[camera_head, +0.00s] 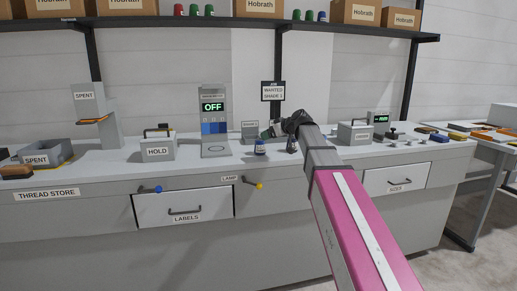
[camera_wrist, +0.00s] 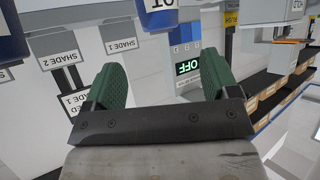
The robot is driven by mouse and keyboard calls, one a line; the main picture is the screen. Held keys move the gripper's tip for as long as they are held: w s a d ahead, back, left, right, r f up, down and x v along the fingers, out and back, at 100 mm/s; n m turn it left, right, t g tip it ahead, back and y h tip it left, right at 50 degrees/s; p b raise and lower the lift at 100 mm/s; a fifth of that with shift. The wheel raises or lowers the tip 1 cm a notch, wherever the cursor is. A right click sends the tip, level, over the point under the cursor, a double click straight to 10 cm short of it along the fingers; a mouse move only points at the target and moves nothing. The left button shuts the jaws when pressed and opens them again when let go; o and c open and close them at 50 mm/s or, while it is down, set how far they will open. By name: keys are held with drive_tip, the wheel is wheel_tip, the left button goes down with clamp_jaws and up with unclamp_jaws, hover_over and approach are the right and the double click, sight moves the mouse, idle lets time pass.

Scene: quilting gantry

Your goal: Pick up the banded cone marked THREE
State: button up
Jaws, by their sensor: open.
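A second small dark cone (camera_head: 292,146) stands close beside the gripper. In the wrist view, a blue thing (camera_wrist: 158,22) with a white label is cut by the top edge, beyond the fingers. Another dark blue thing (camera_wrist: 12,42) is at the left edge. I cannot read THREE on any of them. My gripper (camera_wrist: 163,78) has green fingers spread apart with nothing between them. In the head view its fingers are partly hidden by my wrist.
A grey panel (camera_head: 213,130) reads OFF behind the cones. A HOLD box (camera_head: 158,150) and SPENT tray (camera_head: 58,153) stand left. A WANTED SHADE 1 sign (camera_head: 273,91) hangs behind. Red, green and blue cones line the upper shelf (camera_head: 230,20). The LABELS drawer (camera_head: 185,208) is below.

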sight(260, 139)
drive_tip(key=x, duration=0.8)
drive_tip(key=shift+f, duration=0.15)
drive_tip(key=c, duration=1)
